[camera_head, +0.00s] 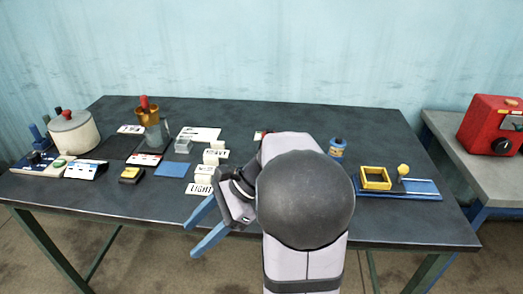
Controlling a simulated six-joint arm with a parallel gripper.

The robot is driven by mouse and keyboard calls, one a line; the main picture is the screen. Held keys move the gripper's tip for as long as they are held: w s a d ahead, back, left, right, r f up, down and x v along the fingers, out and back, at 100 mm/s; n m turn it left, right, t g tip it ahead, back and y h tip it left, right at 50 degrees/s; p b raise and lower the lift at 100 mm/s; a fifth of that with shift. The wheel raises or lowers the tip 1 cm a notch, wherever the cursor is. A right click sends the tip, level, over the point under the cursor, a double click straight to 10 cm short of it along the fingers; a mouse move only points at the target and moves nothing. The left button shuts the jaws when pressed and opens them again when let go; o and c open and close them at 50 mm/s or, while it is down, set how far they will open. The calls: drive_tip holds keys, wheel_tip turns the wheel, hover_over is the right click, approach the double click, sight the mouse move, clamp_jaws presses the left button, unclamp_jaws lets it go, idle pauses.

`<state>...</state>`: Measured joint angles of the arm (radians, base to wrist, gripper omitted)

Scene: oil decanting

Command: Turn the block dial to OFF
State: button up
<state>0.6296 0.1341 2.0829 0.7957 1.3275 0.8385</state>
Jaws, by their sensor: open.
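My gripper (192,240) has two blue fingers spread apart with nothing between them. It hangs low over the table's front edge, pointing left. A dark round dial (502,146) is on the front of a red box (483,118) at the far right, well away from my gripper. At the left end, a pale round pot-like unit (73,132) stands behind a panel (40,161) with small coloured controls. I cannot tell which of these dials is the block dial, nor read any setting. My arm hides the middle of the table.
The dark table (370,120) holds white cards, including a LIGHT label (199,189), a blue mat (171,170), an amber cup (147,115) and a yellow frame (376,178) on a blue tray. The red box stands on a separate grey side table (455,143). The back middle is clear.

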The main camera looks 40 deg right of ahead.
drive_tip(key=w+d+r+m+t+p, duration=0.2)
drive_tip(key=w+d+r+m, duration=0.1)
drive_tip(key=d+r, duration=0.25)
drive_tip(key=d+m+t, duration=0.1)
drive_tip(key=d, duration=0.3)
drive_tip(key=w+d+f+m+t, duration=0.1)
drive_tip(key=d+t, duration=0.1)
drive_tip(key=d, duration=0.3)
drive_tip(key=d+m+t, duration=0.1)
drive_tip(key=d, duration=0.4)
drive_tip(key=shift+w+d+f+m, duration=0.2)
drive_tip(key=shift+w+f+m, duration=0.05)
drive_tip(key=shift+f+m, duration=0.15)
drive_tip(key=d+t, duration=0.1)
drive_tip(key=d, duration=0.2)
drive_tip(key=s+d+f+m+h, duration=0.1)
drive_tip(key=d, duration=0.2)
drive_tip(key=s+d+m+t, duration=0.1)
drive_tip(key=d, duration=0.1)
drive_tip(key=shift+d+f+t+h+p, duration=0.3)
drive_tip(key=shift+d+h+p, duration=0.1)
drive_tip(key=shift+p+x, duration=0.5)
drive_tip(key=shift+x, duration=3.2)
drive_tip(key=shift+s+a, duration=0.1)
drive_tip(key=c, duration=1.1)
